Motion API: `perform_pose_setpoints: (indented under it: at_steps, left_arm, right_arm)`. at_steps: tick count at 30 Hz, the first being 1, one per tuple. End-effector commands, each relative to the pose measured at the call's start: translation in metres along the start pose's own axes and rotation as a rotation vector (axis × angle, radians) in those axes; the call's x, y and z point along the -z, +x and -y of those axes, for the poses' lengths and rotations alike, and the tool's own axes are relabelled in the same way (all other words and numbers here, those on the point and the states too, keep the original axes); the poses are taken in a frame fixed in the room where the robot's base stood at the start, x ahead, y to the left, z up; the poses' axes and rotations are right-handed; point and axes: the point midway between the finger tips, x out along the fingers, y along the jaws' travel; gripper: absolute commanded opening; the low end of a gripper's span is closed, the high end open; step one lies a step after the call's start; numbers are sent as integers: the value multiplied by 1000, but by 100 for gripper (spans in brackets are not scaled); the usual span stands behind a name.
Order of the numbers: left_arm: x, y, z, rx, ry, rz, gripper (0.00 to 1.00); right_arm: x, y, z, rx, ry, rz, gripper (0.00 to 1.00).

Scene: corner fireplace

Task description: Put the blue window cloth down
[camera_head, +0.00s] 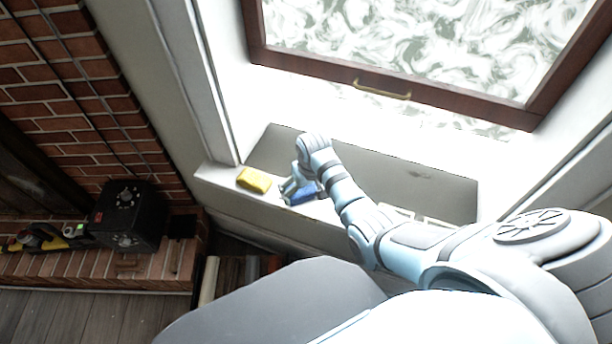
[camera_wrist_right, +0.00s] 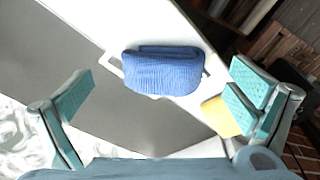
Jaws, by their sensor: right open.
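The blue window cloth (camera_wrist_right: 163,72) lies folded on the white window sill (camera_head: 215,177). In the head view the cloth (camera_head: 301,194) is partly hidden by my right gripper (camera_head: 290,186), which is right beside and above it. In the right wrist view my right gripper (camera_wrist_right: 160,98) is open, with its teal pads wide apart. The cloth shows between and beyond the pads, with no pad touching it that I can see. My left gripper is not in view.
A yellow cloth or sponge (camera_head: 254,180) lies on the sill left of the blue cloth. A wood-framed window with a brass handle (camera_head: 382,89) stands behind. A black box (camera_head: 127,215) and a yellow-black tool (camera_head: 45,238) sit on the brick hearth at left.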

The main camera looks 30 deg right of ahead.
Motion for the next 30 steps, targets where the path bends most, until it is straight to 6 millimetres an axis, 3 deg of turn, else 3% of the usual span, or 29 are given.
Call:
perform_pose_setpoints:
  at_steps: [1, 6, 11, 19, 30]
  left_arm:
    - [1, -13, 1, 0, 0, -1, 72]
    - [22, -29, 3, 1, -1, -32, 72]
    - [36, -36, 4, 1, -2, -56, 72]
    - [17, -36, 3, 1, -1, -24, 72]
    - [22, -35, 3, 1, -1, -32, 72]
  right_arm:
    - [3, -19, 1, 1, -2, -3, 100]
    - [6, -64, 3, 1, -5, -4, 100]
    - [4, -89, 2, 1, -3, -2, 100]
    - [3, -94, 0, 1, -1, 0, 100]
    - [-3, -91, 0, -2, -3, -2, 100]
